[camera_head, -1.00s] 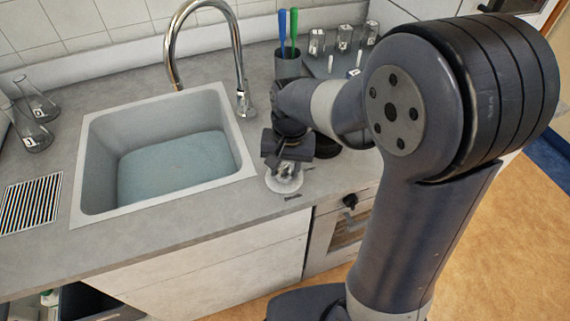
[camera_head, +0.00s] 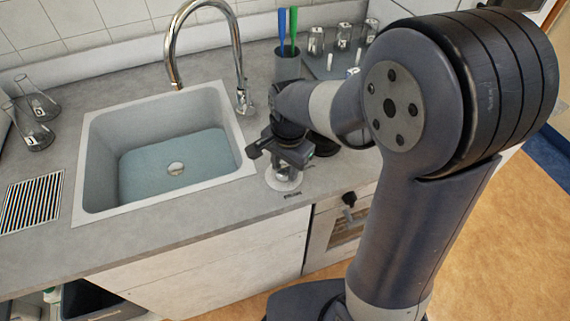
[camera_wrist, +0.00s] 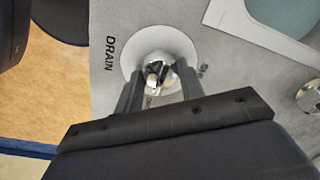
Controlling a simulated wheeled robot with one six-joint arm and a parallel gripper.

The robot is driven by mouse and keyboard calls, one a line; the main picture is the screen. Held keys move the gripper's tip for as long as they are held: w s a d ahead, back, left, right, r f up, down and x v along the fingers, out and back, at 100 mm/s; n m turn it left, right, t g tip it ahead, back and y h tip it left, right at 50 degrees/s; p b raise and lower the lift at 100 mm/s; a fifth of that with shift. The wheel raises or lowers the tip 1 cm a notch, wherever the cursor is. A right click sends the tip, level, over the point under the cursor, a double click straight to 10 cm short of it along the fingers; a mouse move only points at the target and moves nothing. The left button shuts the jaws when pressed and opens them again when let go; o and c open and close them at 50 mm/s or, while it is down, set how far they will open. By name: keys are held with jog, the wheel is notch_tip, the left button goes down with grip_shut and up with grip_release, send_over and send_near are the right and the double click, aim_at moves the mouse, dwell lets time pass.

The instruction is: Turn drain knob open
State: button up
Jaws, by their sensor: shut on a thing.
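The drain knob is a small metal knob on a round white plate (camera_head: 284,182) on the counter, right of the sink (camera_head: 101,190). In the wrist view the plate (camera_wrist: 138,52) lies beside the printed word DRAIN, with another partly hidden label on its right. My gripper (camera_head: 284,170) is down over the plate. In the wrist view its two fingers (camera_wrist: 157,85) are shut on the metal knob (camera_wrist: 156,72), one on each side. In the head view my gripper hides the knob. A round metal drain (camera_head: 175,168) shows in the bluish sink bottom.
A curved metal tap (camera_head: 173,50) stands behind the sink. A dark cup (camera_head: 287,68) with blue and green tools and small glass jars (camera_head: 316,40) stand behind my arm. Glass flasks (camera_head: 36,105) and a striped grille (camera_head: 31,203) lie left. An oven (camera_head: 335,232) is below the counter.

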aim_at(287, 171)
dwell(0.3)
jog(key=o, duration=1)
jog(key=shift+r, duration=0.1)
notch_tip(287, 171, up, 11)
jog(key=shift+s+d+f, duration=0.2)
jog(key=shift+s+d, duration=0.05)
jog(key=f, duration=1.1)
jog(key=shift+w+a, duration=0.25)
jog(key=shift+a, duration=0.05)
jog(key=shift+r, duration=0.1)
